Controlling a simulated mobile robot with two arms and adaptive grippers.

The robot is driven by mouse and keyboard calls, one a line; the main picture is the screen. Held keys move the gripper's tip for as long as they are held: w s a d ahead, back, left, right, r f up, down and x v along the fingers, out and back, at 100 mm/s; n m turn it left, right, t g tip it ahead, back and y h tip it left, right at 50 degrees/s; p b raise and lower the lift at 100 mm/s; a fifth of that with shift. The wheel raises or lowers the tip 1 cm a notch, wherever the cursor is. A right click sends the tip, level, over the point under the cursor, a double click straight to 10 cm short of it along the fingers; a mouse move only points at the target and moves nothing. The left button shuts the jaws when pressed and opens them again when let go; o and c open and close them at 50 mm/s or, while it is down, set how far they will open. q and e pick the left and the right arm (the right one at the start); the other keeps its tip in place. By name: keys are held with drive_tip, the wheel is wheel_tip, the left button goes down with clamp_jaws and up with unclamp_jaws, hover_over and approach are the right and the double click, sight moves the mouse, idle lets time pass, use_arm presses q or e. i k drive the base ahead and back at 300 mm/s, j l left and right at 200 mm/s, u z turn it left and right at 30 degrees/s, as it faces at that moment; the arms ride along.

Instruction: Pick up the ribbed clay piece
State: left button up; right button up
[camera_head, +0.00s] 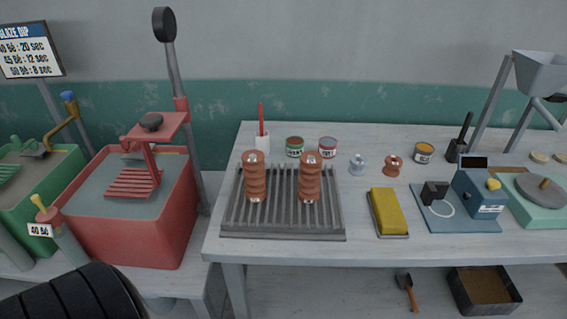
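Two ribbed reddish-brown clay pieces stand upright on a grey slatted rack at the left of the table. The left ribbed clay piece (255,180) and the right ribbed clay piece (310,180) look alike, each with a pale spot on its rounded top. They stand apart with bare slats between them. The rack (282,212) lies near the table's front edge.
Behind the rack are a cup with a red stick (262,143), a green-labelled can (295,147) and a red-labelled can (327,148). A red tank (135,225) stands left.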

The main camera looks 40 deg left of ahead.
sight(311, 165)
drive_tip(key=u, duration=1)
